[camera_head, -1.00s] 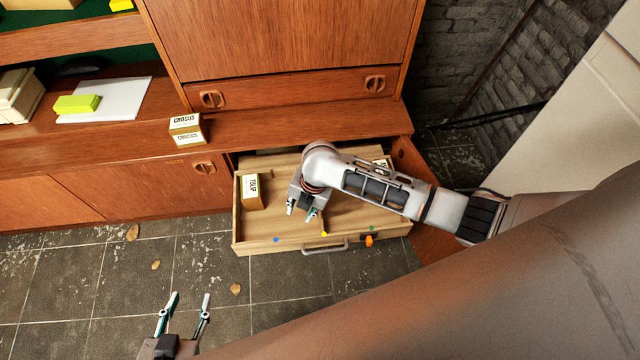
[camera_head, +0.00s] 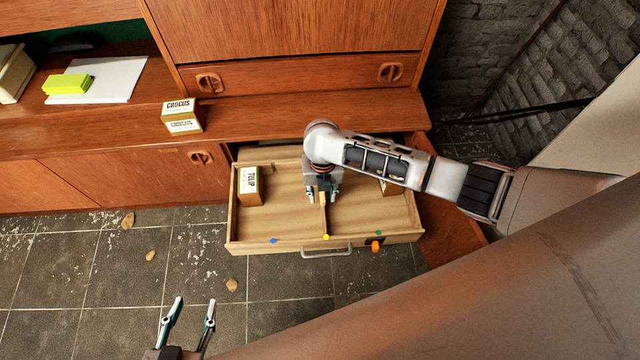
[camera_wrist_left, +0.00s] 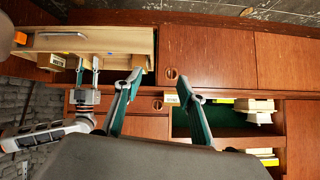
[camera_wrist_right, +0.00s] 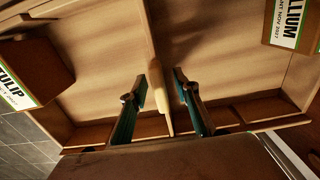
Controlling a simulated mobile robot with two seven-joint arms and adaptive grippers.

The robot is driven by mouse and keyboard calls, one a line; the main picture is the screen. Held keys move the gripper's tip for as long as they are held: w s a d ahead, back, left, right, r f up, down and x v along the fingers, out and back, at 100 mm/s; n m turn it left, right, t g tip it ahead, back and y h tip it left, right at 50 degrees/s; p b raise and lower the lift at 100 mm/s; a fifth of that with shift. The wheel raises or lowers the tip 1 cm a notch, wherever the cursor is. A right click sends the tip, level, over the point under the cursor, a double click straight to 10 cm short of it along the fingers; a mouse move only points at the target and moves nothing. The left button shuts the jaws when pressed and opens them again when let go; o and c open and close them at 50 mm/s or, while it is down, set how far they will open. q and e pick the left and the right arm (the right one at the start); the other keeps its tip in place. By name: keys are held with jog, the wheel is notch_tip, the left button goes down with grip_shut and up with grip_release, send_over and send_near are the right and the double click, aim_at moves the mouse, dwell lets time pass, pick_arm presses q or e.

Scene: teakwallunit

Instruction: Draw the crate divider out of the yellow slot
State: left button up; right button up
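The crate divider (camera_head: 325,218) is a thin pale wooden board standing in the open wooden drawer crate (camera_head: 289,246), in line with the yellow dot (camera_head: 326,237) on the front rim. My right gripper (camera_head: 322,193) is over the divider, fingers pointing down. In the right wrist view the divider (camera_wrist_right: 154,45) runs between the two open fingers (camera_wrist_right: 167,78), with gaps visible on both sides. My left gripper (camera_head: 190,310) is open and empty over the floor in front of the cabinet; its fingers (camera_wrist_left: 160,88) also show in the left wrist view.
A tulip box (camera_head: 250,186) stands in the left compartment, and an allium box (camera_wrist_right: 292,22) in the right one. A crocus box (camera_head: 181,118) stands on the ledge.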

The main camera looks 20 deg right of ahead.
jog(key=shift+f, duration=0.75)
grip_shut()
pick_arm(q)
jog(key=shift+w+d+r, duration=0.1)
jog(key=shift+w+r, duration=0.15)
jog(key=shift+w, duration=0.1)
jog(key=shift+r, duration=0.1)
pick_arm(e)
jog(key=shift+r, duration=0.15)
jog(key=shift+w+r+p, duration=0.1)
jog(key=shift+r+p, duration=0.95)
jog(key=shift+r, duration=0.65)
pick_arm(q)
jog(key=w+r+t+p, duration=0.2)
jog(key=w+r, duration=0.2)
jog(key=r, duration=0.6)
jog(key=shift+w+p, duration=0.3)
jog(key=shift+p, duration=0.1)
pick_arm(e)
jog(key=shift+r, duration=2)
pick_arm(q)
jog(key=shift+r, duration=0.1)
